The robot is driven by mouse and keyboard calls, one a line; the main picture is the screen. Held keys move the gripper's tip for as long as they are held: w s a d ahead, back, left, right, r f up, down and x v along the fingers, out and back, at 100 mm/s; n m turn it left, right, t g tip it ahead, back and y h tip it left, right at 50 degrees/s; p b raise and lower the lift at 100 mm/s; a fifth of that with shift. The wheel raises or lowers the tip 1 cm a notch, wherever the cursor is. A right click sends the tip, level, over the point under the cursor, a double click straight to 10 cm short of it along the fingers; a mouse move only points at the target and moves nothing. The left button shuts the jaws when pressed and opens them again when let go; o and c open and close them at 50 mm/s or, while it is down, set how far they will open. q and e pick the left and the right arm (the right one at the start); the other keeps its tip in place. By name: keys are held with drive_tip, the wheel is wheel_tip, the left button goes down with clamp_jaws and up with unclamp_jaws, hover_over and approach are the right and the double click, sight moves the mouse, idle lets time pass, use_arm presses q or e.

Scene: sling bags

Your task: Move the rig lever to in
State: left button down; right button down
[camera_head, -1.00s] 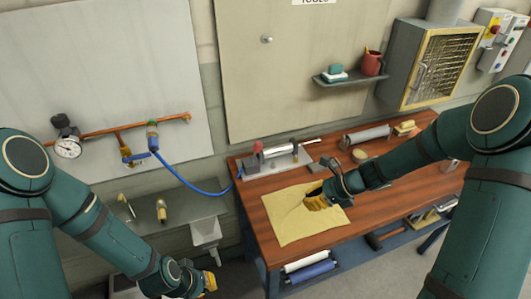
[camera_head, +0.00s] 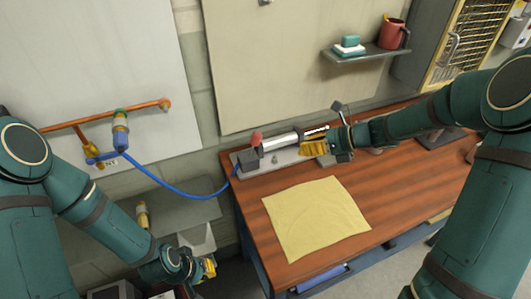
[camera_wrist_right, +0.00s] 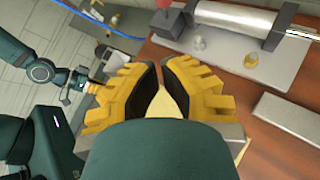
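The rig (camera_head: 290,157) is a grey base plate at the back left of the bench, with a silver cylinder (camera_head: 280,141) lying along it. A red knob (camera_head: 257,138), apparently the lever's, stands at its left end beside a dark block. The knob is cut by the top edge in the right wrist view (camera_wrist_right: 163,4). My right gripper (camera_head: 308,147) is over the rig's right part, apart from the knob. In the wrist view its yellow fingertips (camera_wrist_right: 160,62) nearly meet, with nothing held between them. My left gripper (camera_head: 209,268) hangs low left of the bench, too small to judge.
A yellow cloth (camera_head: 315,215) lies flat on the bench. A blue hose (camera_head: 190,192) runs from the wall pipe (camera_head: 100,125) to the rig. A shelf (camera_head: 362,55) with a red mug (camera_head: 393,34) is above.

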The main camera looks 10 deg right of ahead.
sight(256, 138)
drive_tip(key=shift+f, duration=0.45)
drive_tip(key=w+r+b+x, duration=0.1)
drive_tip(key=r+b+x, duration=0.1)
drive_tip(key=x, duration=1.1)
drive_tip(key=shift+w+a+r, duration=0.2)
drive_tip(key=shift+w+a, duration=0.05)
drive_tip(key=shift+w, duration=0.05)
